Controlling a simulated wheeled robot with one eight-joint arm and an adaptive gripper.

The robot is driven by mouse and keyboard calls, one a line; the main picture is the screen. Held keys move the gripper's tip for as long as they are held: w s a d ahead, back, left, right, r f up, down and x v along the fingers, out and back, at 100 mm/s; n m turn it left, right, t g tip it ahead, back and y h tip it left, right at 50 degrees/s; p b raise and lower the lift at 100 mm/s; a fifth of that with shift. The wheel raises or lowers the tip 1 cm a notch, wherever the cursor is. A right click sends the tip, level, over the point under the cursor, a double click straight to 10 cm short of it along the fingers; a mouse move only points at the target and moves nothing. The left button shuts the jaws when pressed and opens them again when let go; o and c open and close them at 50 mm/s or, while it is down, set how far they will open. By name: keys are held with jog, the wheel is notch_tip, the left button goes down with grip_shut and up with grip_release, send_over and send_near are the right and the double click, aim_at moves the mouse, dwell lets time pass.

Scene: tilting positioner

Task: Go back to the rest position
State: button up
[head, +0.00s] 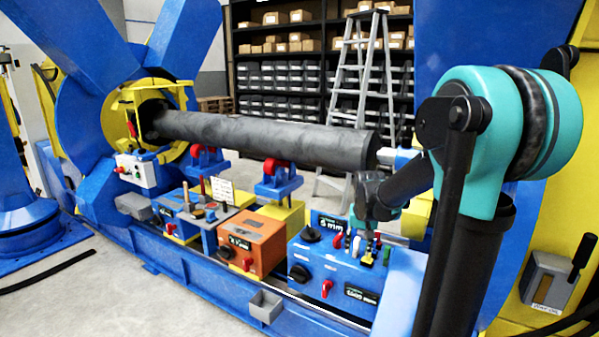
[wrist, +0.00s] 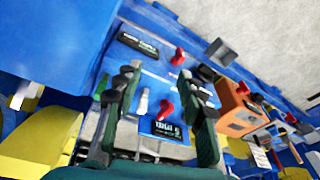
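My gripper (head: 374,235) is over the right part of the blue control box (head: 325,262) in the head view, pointing down at its top panel. In the wrist view my gripper (wrist: 158,82) has its two dark fingers spread wide, with nothing held between them. The blue box's panel (wrist: 150,82) shows behind and between the fingers, with a white lever (wrist: 143,101), a red lever (wrist: 165,107) and a dark display (wrist: 167,129). Whether a fingertip touches the panel cannot be told. No marked rest position shows.
A long dark cylinder (head: 265,138) lies on red rollers above the boxes. An orange box (head: 253,236) stands left of the blue box, and a small grey bin (head: 264,306) sits in front. A ladder (head: 362,85) and shelves are behind.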

jog(key=s+f+n, duration=0.1)
jog(key=s+f, duration=0.2)
jog(key=s, duration=0.7)
jog(key=s+f+n+t, duration=0.1)
jog(key=s+f, duration=0.3)
jog(key=s, duration=0.6)
jog(key=shift+s+d+f+t, duration=0.25)
jog(key=shift+d+f+t, duration=0.05)
